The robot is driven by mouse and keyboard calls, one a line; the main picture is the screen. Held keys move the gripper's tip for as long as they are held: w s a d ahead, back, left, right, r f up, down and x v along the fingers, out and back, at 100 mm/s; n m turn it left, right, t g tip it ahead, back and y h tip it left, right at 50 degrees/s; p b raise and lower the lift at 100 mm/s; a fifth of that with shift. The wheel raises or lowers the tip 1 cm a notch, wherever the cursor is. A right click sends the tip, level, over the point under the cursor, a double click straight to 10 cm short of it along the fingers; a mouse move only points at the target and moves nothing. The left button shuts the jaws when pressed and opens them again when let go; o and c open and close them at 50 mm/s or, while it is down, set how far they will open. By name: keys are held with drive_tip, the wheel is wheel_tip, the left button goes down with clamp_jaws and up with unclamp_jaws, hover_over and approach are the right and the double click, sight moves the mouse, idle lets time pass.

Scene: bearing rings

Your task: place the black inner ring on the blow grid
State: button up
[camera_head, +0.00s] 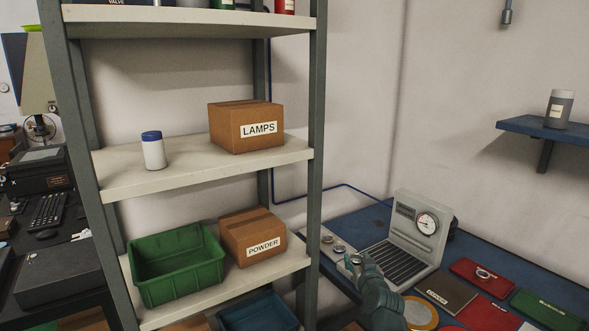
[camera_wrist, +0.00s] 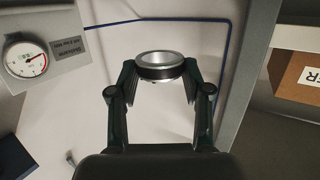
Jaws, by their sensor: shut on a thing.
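My gripper (camera_wrist: 160,74) is shut on a ring (camera_wrist: 160,66) with a dark outer band and a silvery inner face, held between the fingertips in the wrist view. In the head view my gripper (camera_head: 358,265) and the held ring (camera_head: 356,259) are small, at the left front of the blow grid. The blow grid (camera_head: 396,263) is a dark slatted panel in a pale frame, below the upright plate with the gauge. The ring appears to be above the bench, beside or over the grid's left edge; the exact height cannot be told.
The shelf post (camera_head: 315,150) stands left of the bench.

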wheel_tip(320, 180, up, 7)
drive_tip(key=w+a+h, duration=0.1)
drive_tip(key=shift+w+a+f+m, duration=0.15)
drive_tip(key=shift+a+m, duration=0.2)
drive_tip(key=shift+m, duration=0.05)
